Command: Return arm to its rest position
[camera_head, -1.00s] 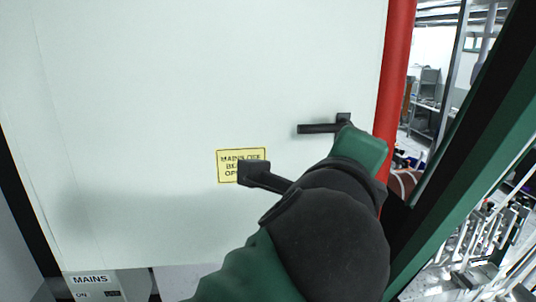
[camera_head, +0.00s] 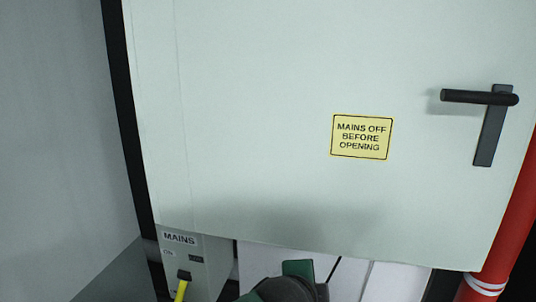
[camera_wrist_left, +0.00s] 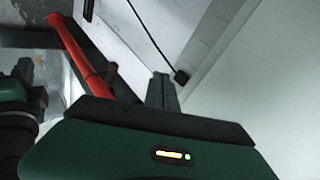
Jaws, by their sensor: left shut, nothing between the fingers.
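My left gripper (camera_wrist_left: 162,92) shows in the left wrist view as dark fingers beyond its green housing. It is shut and empty, apart from the things around it. In the head view only a green and black part of my arm shows at the bottom edge; no fingertips show there. A pale cabinet door (camera_head: 270,100) fills most of the head view and looks shut. Its black handle (camera_head: 478,97) lies level at the upper right, clear of my arm. My right gripper is not seen.
A yellow sign (camera_head: 362,137) on the door reads "MAINS OFF BEFORE OPENING". A grey mains box (camera_head: 210,262) with a yellow lever (camera_head: 181,289) sits below the door at lower left. A red pipe (camera_head: 512,235) runs along the right; it also shows in the left wrist view (camera_wrist_left: 78,55).

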